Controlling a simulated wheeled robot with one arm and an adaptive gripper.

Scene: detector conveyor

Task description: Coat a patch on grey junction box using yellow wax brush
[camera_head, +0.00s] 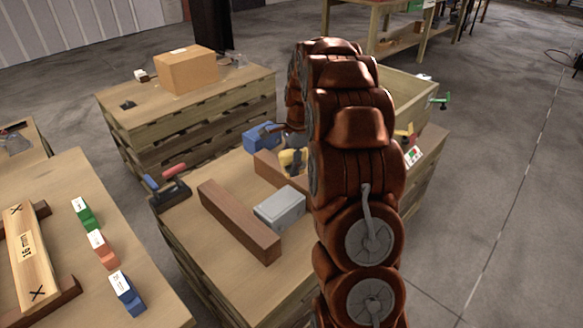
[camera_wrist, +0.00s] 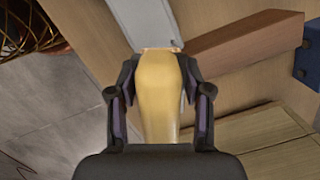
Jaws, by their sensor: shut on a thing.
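The grey junction box (camera_head: 280,208) lies on the pallet-top table between two brown wooden bars. In the wrist view its grey surface (camera_wrist: 142,18) is at the top. The yellow wax brush (camera_wrist: 158,95) stands between the two dark fingers of my gripper (camera_wrist: 158,92), which is shut on it. Its far end meets the lower edge of the grey surface in the picture, but I cannot tell whether they touch. In the head view the yellow brush (camera_head: 293,159) shows behind the box, partly hidden by my arm.
Brown bars stand left of the box (camera_head: 238,220) and behind it (camera_head: 268,168). A blue object (camera_head: 261,137) sits at the back. Tools with red and blue handles (camera_head: 168,182) lie at the left corner. An open wooden crate (camera_head: 408,90) is beyond my arm.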

